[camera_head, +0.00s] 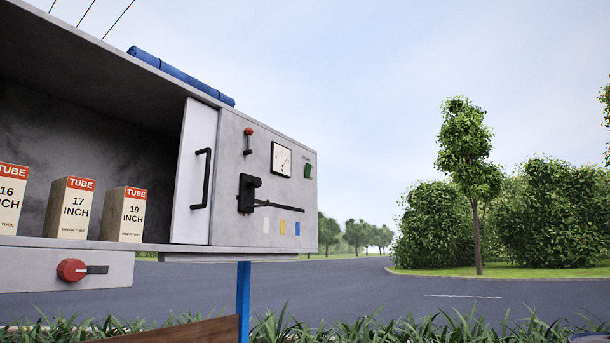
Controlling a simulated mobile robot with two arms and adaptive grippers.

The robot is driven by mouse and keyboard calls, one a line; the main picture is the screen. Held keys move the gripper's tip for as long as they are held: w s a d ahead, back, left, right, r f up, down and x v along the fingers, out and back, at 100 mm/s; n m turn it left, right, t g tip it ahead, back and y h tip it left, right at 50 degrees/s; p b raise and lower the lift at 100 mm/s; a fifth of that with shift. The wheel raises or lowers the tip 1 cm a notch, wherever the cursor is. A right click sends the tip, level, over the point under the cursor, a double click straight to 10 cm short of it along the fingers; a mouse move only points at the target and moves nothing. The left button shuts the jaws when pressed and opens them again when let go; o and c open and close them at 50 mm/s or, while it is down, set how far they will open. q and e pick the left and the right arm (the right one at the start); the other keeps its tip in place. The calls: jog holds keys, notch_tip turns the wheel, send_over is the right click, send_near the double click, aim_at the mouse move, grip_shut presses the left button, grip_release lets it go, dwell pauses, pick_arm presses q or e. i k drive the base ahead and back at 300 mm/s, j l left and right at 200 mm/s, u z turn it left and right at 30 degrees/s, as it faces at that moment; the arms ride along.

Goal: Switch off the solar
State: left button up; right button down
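The control panel (230,218) is the grey face at the right end of the compressor cart. A green switch (308,171) sits at its upper right under a small label too blurred to read surely. A white dial gauge (281,160) is left of it. A red-topped toggle (248,141) is at the upper left. A black lever (248,193) with a long dark bar is below. I cannot tell which control is the solar one, or whether the green switch is on or off. Neither of my grippers is in view.
A white sliding door (195,172) with a black handle stands left of the panel. Tube boxes (75,207) stand on the open shelf. A red knob (72,270) is below them. A blue post (243,300) supports the cart. Grass and a road (400,290) lie beyond.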

aim_at(308, 169)
jog(key=i+l+u, duration=0.3)
jog(key=i+l, duration=0.35)
jog(key=i+l+u, duration=0.25)
jog(key=i+l, duration=0.35)
jog(key=l, duration=0.2)
